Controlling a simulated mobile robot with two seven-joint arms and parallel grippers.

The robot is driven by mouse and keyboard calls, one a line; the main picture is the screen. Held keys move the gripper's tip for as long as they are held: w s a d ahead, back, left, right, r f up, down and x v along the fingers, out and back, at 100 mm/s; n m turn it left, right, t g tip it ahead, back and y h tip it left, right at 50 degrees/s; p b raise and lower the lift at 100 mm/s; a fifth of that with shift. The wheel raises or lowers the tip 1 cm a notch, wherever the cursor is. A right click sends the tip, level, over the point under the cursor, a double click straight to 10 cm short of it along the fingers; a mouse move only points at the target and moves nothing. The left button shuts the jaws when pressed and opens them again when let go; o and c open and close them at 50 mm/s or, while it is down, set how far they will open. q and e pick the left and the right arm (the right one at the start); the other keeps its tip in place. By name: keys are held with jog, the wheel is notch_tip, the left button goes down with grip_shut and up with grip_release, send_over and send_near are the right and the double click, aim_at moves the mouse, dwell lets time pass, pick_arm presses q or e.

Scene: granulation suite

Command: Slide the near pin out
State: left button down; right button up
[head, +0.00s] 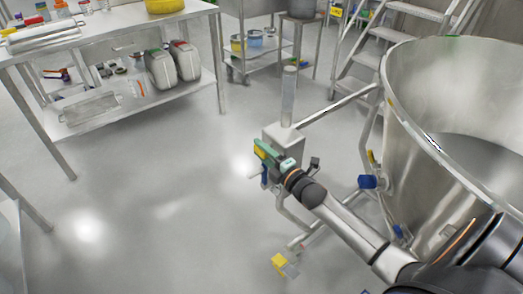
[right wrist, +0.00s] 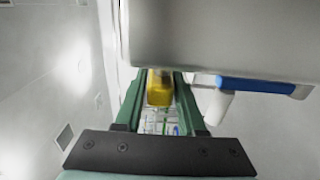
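A grey metal housing (head: 284,147) with an upright post stands beside the large steel bowl. My right gripper (head: 264,152), with green fingers, is at the housing's left face in the head view. A yellow pin head (right wrist: 159,90) lies between the two green fingers in the right wrist view (right wrist: 160,85), close under the grey housing (right wrist: 220,40). It shows in the head view as a yellow patch (head: 259,154) at the fingertips. I cannot tell whether the fingers press on it. The pin's shaft is hidden. My left gripper is not in view.
A blue handle (right wrist: 262,86) sits just right of the fingers in the right wrist view. The steel bowl (head: 415,110) and a frame bar (head: 335,105) stand close right of the housing. A table (head: 110,22) stands back left. The floor left of the housing is clear.

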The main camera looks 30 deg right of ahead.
grip_shut()
dwell(1.0)
